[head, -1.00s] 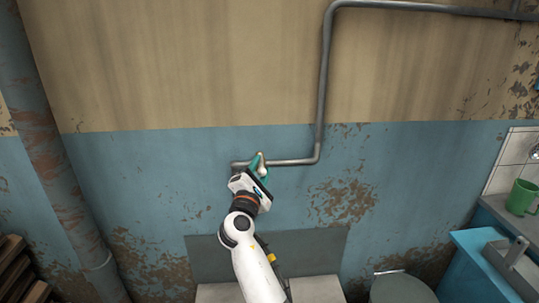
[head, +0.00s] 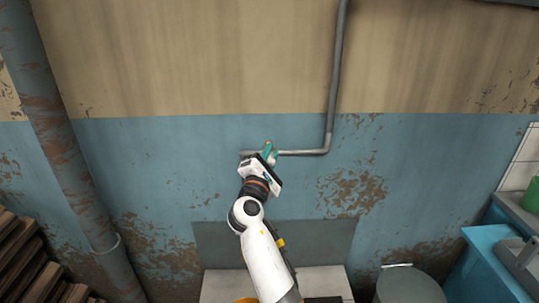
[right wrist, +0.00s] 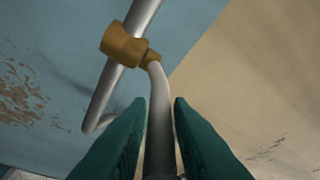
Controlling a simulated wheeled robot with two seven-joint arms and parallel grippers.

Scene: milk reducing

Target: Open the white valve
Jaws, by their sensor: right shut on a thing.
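The white valve has a pale, slightly curved handle (right wrist: 160,112) and a brass fitting (right wrist: 123,46) on a grey pipe, seen close up in the right wrist view. My right gripper (head: 268,151) is at the left end of the pipe's low horizontal stretch in the head view. Its green fingers (right wrist: 159,125) stand on both sides of the handle and are shut on it. In the head view the fingers mostly hide the valve. My left gripper is not in view.
The grey pipe (head: 335,75) runs down the wall and bends left to the valve.

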